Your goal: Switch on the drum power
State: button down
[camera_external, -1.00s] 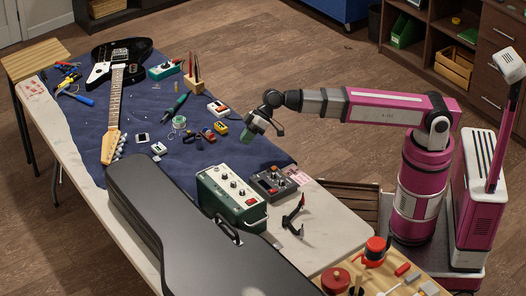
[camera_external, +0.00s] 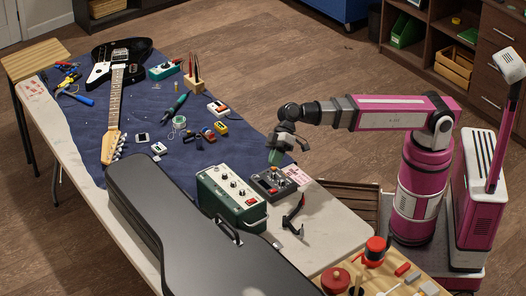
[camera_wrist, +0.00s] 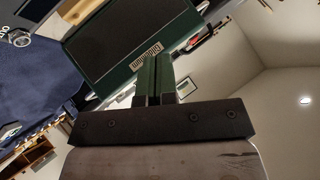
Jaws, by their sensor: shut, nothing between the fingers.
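A dark grey box with knobs and a red part (camera_external: 273,184), which looks like the drum unit, lies on the worktable beside the green amplifier-like box (camera_external: 230,198). I cannot make out its power switch. My gripper (camera_external: 274,158) is shut and empty, pointing down just above the back edge of the grey box; I cannot tell whether it touches. In the wrist view my shut green fingers (camera_wrist: 155,66) stand in front of a green box with a black panel (camera_wrist: 130,38). A dark corner with a silver knob (camera_wrist: 20,39) shows at upper left.
A black guitar case (camera_external: 180,225) lies along the front of the table. Small tools and parts lie on the blue cloth (camera_external: 235,150). The white tabletop at right (camera_external: 335,228) is partly clear.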

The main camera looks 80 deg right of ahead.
aim_at(271, 190)
jog(key=shift+f, duration=0.1)
jog(key=shift+w+a+f, duration=0.15)
jog(key=shift+f, duration=1.25)
jog(key=shift+w+a+f, duration=0.15)
jog(key=shift+w+f, duration=0.05)
jog(key=shift+f, duration=1.25)
jog(key=shift+w+a+f, duration=0.15)
jog(key=shift+f, duration=1.25)
jog(key=shift+f, duration=0.15)
jog(key=shift+f, duration=0.3)
jog(key=shift+a+f, duration=0.1)
jog(key=shift+f, duration=0.15)
jog(key=shift+r, duration=0.1)
jog(key=shift+r, duration=0.6)
jog(key=shift+r, duration=0.1)
